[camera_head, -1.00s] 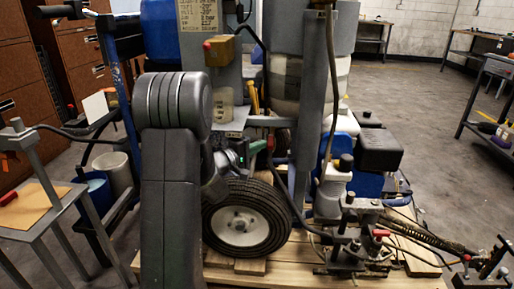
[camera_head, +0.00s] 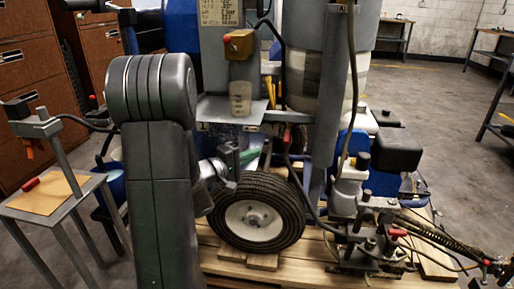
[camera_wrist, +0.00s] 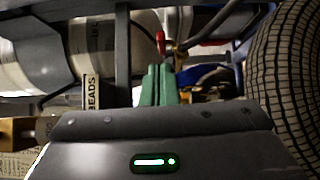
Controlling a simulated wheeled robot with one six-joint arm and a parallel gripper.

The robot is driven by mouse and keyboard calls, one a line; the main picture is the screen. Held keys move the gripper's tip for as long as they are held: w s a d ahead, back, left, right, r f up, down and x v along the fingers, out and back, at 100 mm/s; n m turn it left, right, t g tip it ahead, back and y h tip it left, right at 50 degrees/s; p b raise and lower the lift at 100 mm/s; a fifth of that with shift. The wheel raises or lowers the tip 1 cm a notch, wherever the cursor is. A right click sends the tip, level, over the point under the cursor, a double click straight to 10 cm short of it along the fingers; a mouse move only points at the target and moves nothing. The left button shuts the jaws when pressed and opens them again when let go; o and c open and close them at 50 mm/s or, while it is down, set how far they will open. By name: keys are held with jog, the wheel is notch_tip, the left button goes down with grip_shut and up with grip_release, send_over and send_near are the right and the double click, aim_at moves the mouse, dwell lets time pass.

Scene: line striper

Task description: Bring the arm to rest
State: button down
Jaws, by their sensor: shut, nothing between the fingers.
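My gripper (camera_head: 252,154) is at the end of my folded arm, in front of the line striper, just above its wheel. In the wrist view its two green fingers (camera_wrist: 159,86) are together with nothing between them. The striper's black tyre (camera_head: 257,212) with a white hub is low in the middle of the head view. It also fills the right side of the wrist view (camera_wrist: 290,80). I cannot tell the exact gap between the fingers and the machine's parts.
The striper stands on a wooden pallet (camera_head: 282,273). Hoses and a spray assembly (camera_head: 372,235) lie at the right. A small side table (camera_head: 85,190) stands at the left, brown cabinets (camera_head: 30,75) behind. Open floor (camera_head: 445,125) is at the right.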

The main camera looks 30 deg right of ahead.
jog(key=shift+s+a, duration=0.1)
jog(key=shift+a, duration=0.1)
jog(key=w+d, duration=0.3)
jog(key=d, duration=0.7)
jog(key=shift+w+d, duration=0.3)
jog(key=shift+w, duration=0.05)
